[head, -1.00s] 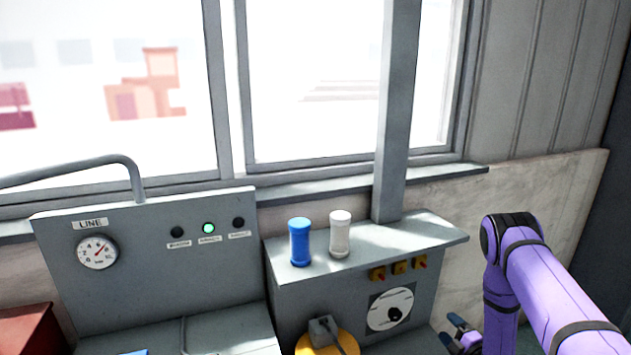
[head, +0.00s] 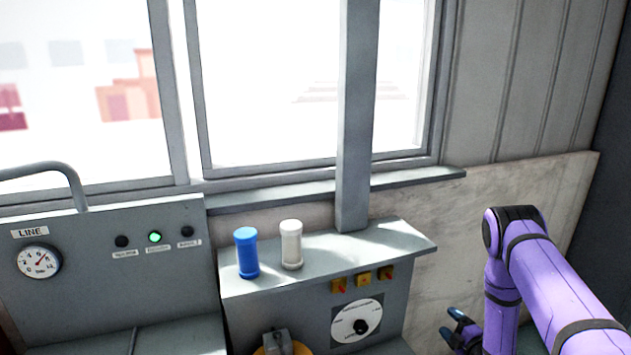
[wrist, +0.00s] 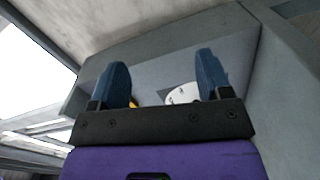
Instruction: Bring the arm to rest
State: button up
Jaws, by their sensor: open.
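My purple arm is bent at the right of the head view.
A blue cylinder (head: 247,253) and a white cylinder (head: 291,245) stand upright on the cabinet top. A grey LINE panel (head: 100,262) with a gauge (head: 39,261) and a lit green lamp (head: 155,237) is at left.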

jog(key=w+r+m+g+h, duration=0.15)
jog(key=w+r, duration=0.25)
jog(key=r, duration=0.7)
jog(key=w+r+m+g+h, duration=0.1)
jog(key=w+r+m+h, duration=0.2)
jog(key=r, duration=0.8)
jog(key=s+a+r+m+g+h, duration=0.1)
jog(key=s+r+m, duration=0.2)
jog(key=r, duration=0.6)
jog(key=s+a+r+m+g+h, duration=0.1)
jog(key=s+r+m, duration=0.25)
jog(key=r, duration=0.55)
jog(key=s+a+r+m+g, duration=0.2)
jog(key=s+r, duration=0.6)
jog(key=s+a+r+m+g, duration=0.1)
jog(key=s+a+r+m, duration=0.1)
jog(key=s, duration=0.8)
jog(key=s+a+r+m+g, duration=0.2)
jog(key=s, duration=0.9)
jog(key=s+a+r+m+g, duration=0.2)
jog(key=s+a, duration=0.1)
jog(key=s, duration=0.8)
jog(key=shift+s+y, duration=0.2)
jog(key=shift+y, duration=0.15)
jog(key=shift+a, duration=0.1)
